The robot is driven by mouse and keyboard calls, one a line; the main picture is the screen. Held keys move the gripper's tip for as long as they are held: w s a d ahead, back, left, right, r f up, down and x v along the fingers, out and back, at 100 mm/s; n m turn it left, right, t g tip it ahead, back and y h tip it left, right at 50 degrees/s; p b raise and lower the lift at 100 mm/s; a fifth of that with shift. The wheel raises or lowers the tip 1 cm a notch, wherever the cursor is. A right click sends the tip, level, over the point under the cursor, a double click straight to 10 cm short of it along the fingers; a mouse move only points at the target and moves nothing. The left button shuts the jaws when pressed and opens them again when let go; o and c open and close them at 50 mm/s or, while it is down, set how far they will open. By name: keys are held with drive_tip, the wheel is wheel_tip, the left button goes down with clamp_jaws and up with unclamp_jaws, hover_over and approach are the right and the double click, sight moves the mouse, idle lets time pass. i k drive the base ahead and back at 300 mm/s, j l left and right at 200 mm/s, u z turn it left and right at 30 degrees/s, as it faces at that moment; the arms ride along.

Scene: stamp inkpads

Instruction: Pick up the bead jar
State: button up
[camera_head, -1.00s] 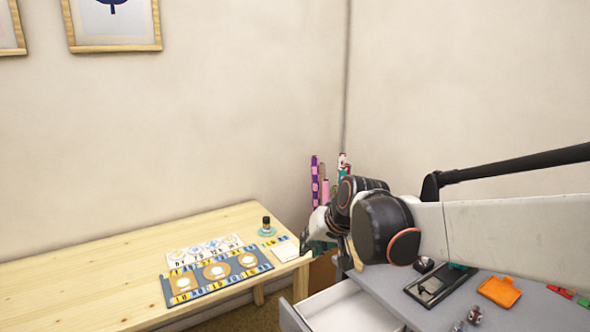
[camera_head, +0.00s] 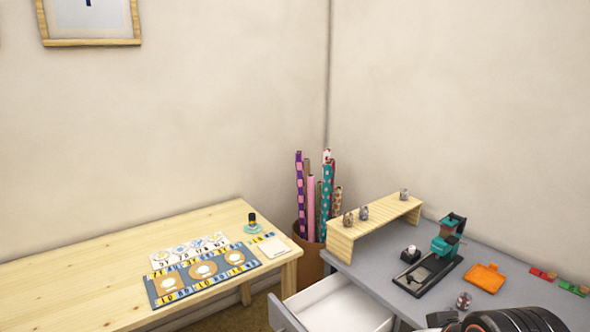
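Several small jar-like items with grey and brownish contents are in view; I cannot tell which is the bead jar. Two stand close together on the left part of the wooden riser, a brownish one (camera_head: 348,219) and a greyer one (camera_head: 364,213). A third small jar (camera_head: 404,195) stands near the riser's right end. Another small jar (camera_head: 463,301) stands on the grey desk near the front, close to my arm. Only dark and light rounded parts of my arm show at the bottom right edge. My gripper's fingers are not visible.
The wooden riser (camera_head: 375,228) stands on the grey desk (camera_head: 385,273), above an open white drawer (camera_head: 345,308). A pale wooden table (camera_head: 75,268) is at left.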

sight(463, 300)
drive_tip(key=k+z, duration=0.1)
drive_tip(key=z, duration=0.7)
drive_tip(key=j+z, duration=0.2)
drive_tip(key=j, duration=0.2)
drive_tip(key=k+j+z, duration=0.2)
drive_tip(key=j, duration=0.2)
drive_tip(key=i, duration=0.05)
